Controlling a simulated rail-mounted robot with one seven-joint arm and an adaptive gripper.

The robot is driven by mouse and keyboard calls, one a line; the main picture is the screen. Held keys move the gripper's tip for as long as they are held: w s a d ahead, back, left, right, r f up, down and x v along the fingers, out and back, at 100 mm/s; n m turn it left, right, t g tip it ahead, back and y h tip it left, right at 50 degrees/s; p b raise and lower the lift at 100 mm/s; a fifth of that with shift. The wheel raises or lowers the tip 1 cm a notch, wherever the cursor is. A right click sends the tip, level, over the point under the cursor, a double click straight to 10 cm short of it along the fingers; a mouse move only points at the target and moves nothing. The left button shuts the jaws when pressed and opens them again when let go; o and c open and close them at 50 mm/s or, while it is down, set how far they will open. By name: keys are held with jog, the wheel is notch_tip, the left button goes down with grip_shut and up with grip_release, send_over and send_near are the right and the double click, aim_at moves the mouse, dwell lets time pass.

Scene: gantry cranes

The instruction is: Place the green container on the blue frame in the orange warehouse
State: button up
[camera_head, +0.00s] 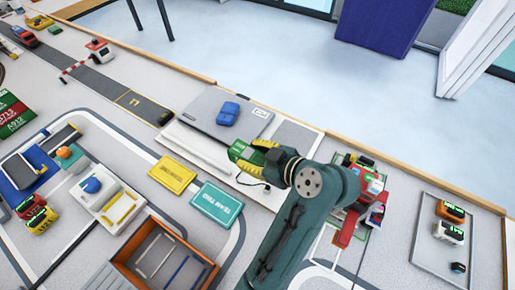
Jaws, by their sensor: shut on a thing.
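My gripper (250,158), dark with yellow-green fingers, is above the light grey board in the middle of the view. It is shut on a small green block, which I take to be the green container (238,149); the fingers and wrist hide part of it. The orange warehouse (127,268) is an open-topped orange box at the lower left, apart from my gripper. Inside it lie thin pale frame lines and a blue frame (179,269), seen in part, on the right side of its floor.
A yellow plate (172,173) and a teal plate (216,204) lie between my gripper and the warehouse. A blue object (228,113) sits on a grey panel behind the gripper. A grey tray (430,262) with small blocks is right.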

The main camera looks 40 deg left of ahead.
notch_tip(320, 180, down, 10)
jog(key=b, duration=0.4)
jog(key=shift+f, duration=0.1)
jog(key=o, duration=1.2)
jog(key=shift+o, duration=0.3)
jog(key=p+v, duration=0.2)
jog(key=v, duration=0.5)
jog(key=shift+w+p, duration=0.1)
jog(key=shift+p, duration=0.3)
jog(key=shift+o, duration=0.4)
jog(key=shift+d+r, duration=0.2)
